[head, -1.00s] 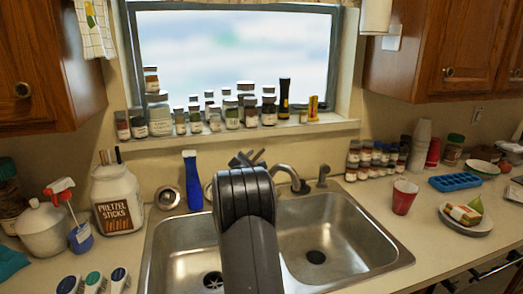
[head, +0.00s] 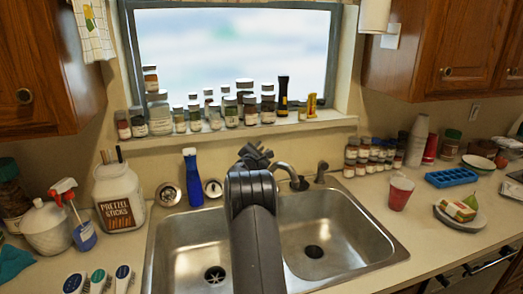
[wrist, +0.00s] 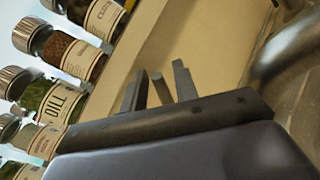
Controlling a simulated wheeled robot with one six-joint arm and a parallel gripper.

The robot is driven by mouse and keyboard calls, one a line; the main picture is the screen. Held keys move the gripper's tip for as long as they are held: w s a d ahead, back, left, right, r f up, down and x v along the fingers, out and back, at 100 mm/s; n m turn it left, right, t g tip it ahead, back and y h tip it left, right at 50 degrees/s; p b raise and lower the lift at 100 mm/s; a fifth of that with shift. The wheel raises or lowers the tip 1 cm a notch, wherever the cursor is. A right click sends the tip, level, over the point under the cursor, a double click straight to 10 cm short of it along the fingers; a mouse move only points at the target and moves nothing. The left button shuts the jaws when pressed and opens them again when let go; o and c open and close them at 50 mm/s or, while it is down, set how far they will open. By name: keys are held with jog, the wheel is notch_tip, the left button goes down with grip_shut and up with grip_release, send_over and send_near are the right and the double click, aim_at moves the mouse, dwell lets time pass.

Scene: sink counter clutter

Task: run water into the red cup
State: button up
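The red cup (head: 400,192) stands upright on the counter to the right of the sink, apart from my gripper. The faucet (head: 289,178) rises behind the sink and curves over the right basin. A metal pipe, probably the faucet, also shows blurred at the right of the wrist view (wrist: 285,48). My gripper (head: 255,155) is behind the sink, just left of the faucet and in front of the window ledge. In the wrist view its fingers (wrist: 160,88) stand apart. A thin grey piece shows between them; I cannot tell what it is. My arm hides part of the faucet base.
Spice jars (head: 231,110) line the window ledge close to my gripper. A blue bottle (head: 193,178) stands left of it. More jars (head: 369,158) stand right of the faucet. A blue tray (head: 451,178) and a plate (head: 460,218) with food lie beyond the cup.

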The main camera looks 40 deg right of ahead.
grip_shut()
jog(key=shift+r, duration=0.1)
dwell(0.3)
jog(key=shift+w+a+r+n+p, duration=0.1)
jog(key=shift+w+r+n+p, duration=0.1)
jog(key=shift+w+n, duration=0.15)
jog(key=shift+w+r+n+p, duration=0.1)
jog(key=shift+w+n+p, duration=0.15)
jog(key=shift+n, duration=0.2)
jog(key=shift+o, duration=0.7)
grip_release()
jog(key=b+v, duration=0.5)
jog(key=v, duration=0.6)
jog(key=shift+r, duration=0.15)
